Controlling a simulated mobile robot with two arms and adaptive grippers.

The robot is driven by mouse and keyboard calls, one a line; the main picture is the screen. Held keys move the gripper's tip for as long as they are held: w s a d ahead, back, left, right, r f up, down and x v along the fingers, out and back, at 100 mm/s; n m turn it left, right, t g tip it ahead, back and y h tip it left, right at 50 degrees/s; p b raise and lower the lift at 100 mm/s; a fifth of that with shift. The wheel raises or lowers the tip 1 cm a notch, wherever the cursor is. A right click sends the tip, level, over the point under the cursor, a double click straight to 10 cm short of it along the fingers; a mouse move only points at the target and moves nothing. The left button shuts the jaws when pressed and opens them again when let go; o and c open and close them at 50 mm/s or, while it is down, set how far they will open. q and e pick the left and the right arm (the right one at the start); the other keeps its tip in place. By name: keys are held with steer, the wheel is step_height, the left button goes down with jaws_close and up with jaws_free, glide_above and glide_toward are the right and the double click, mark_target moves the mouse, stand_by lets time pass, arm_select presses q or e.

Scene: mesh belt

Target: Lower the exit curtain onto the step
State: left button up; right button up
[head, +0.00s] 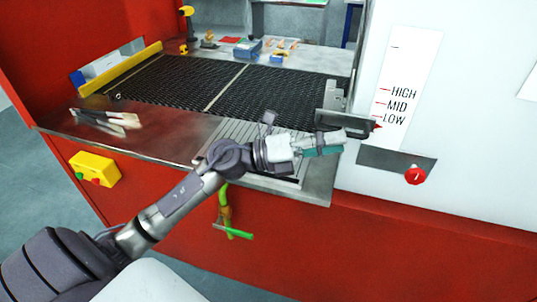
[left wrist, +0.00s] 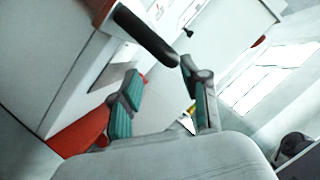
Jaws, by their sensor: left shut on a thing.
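My left gripper (head: 350,138) reaches in from the left to the dark curtain handle (head: 352,126) at the right end of the belt and is shut on it. The handle also shows in the left wrist view (left wrist: 145,37) as a dark bar with its end near the fingertips. A grey panel (head: 331,96), seemingly the exit curtain, stands just above the handle; its lower edge is partly hidden. A red pointer (head: 377,127) sits slightly below the LOW mark on the white scale (head: 405,75). A ribbed metal plate, seemingly the step (head: 232,132), lies left of the gripper, partly hidden by my arm.
A black mesh belt (head: 190,83) runs behind my arm. Tongs (head: 105,120) lie on the metal ledge at left. A red knob (head: 415,176) sits below the scale. A green-handled valve (head: 228,225) hangs below the ledge. A yellow button box (head: 93,168) is on the front.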

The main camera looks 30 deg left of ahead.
arm_select(q)
steer(key=b+v, duration=0.8)
steer(key=v, duration=0.6)
steer(key=shift+a, duration=0.3)
stand_by(0.5)
steer(key=shift+s+f, duration=0.1)
steer(key=v, duration=1.2)
stand_by(0.5)
